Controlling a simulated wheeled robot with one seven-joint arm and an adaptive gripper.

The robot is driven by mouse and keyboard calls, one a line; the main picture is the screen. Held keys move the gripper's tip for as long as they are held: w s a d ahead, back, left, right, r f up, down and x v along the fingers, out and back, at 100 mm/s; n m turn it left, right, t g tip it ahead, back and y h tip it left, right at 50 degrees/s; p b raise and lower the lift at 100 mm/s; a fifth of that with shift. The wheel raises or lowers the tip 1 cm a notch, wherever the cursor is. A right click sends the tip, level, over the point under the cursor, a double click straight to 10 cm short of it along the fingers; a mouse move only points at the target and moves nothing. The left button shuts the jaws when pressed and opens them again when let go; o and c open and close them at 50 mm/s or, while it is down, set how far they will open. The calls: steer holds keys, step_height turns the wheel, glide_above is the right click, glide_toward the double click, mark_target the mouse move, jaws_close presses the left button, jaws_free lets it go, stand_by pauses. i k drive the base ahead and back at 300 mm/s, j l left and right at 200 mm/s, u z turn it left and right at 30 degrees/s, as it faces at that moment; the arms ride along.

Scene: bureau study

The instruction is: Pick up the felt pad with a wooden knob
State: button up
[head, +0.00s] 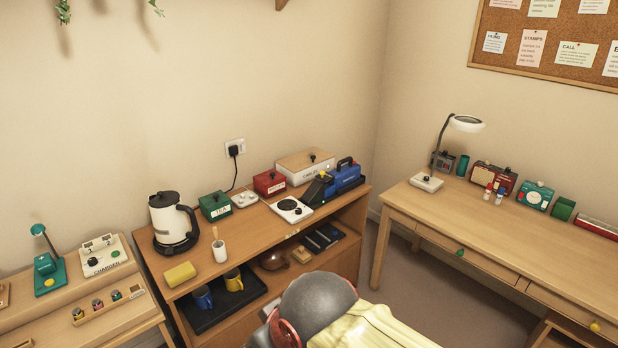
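I cannot pick out a felt pad with a wooden knob for certain. A small brown block (301,254) lies on the lower shelf of the middle cabinet, beside a brown rounded object (273,260); both are too small to identify. A yellow sponge-like block (180,274) lies on the cabinet top, with no knob visible on it. My gripper is not in view, so whether it is open or holds anything does not show.
The cabinet top (243,250) carries a kettle (174,222), a white cup (219,250), a green tea box (214,206), a red box (269,183) and a hotplate (291,209). Mugs stand on a dark tray (212,318) below. A desk (500,230) stands right. Large rounded shapes block the bottom centre.

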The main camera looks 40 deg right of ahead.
mark_target(300, 254)
steer(key=i+l+z, duration=0.1)
steer(key=i+l, duration=0.15)
steer(key=i, duration=0.15)
steer(key=i+l+z, duration=0.1)
steer(key=i, duration=0.25)
steer(key=l+z, duration=0.1)
steer(key=z, duration=1.45)
